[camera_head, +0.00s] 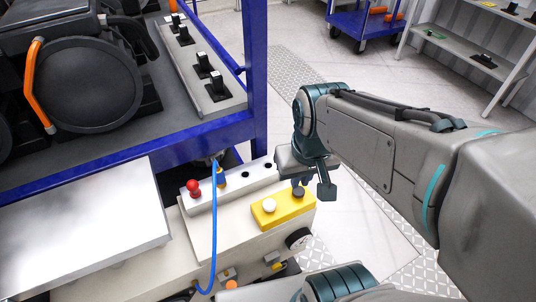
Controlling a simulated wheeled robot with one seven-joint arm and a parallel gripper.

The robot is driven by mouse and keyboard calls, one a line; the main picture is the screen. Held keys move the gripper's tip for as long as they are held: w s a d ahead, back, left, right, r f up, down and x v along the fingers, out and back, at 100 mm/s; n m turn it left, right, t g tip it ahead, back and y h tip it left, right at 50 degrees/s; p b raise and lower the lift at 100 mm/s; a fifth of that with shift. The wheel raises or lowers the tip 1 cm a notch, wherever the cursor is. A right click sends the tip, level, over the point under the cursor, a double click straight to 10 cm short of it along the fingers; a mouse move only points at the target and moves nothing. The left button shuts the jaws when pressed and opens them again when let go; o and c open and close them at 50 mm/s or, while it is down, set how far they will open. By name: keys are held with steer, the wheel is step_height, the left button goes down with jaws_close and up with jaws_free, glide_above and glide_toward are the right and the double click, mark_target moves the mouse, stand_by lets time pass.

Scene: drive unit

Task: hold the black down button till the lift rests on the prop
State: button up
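A yellow button box (283,208) sits on the right end of the cream-coloured machine body. It carries a white button (269,205) and a black button (298,192). My gripper (312,187) hangs down from the right, just over and beside the black button. I cannot tell whether it touches the button or how far its fingers are apart. The lift appears as a blue frame (120,151) with a dark drive unit (85,85) on its grey deck. I cannot make out the prop in this view.
A red knob (194,188) stands on the pale ledge left of the yellow box. A blue hose (214,235) runs down the machine's front. A blue post (255,70) rises behind. A blue cart (365,25) and a shelf (465,50) stand farther back, with open floor between.

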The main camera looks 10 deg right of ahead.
steer(key=shift+w+d+f+n, duration=0.1)
steer(key=shift+w+f+n, duration=0.1)
steer(key=shift+w+n, duration=0.5)
jaws_close()
steer(key=n+g, duration=0.2)
steer(key=n, duration=1.7)
glide_above(299, 193)
step_height(299, 193, down, 7)
steer(key=shift+r+b, duration=0.15)
steer(key=shift+b, duration=0.15)
step_height(299, 193, down, 14)
steer(key=b, duration=0.3)
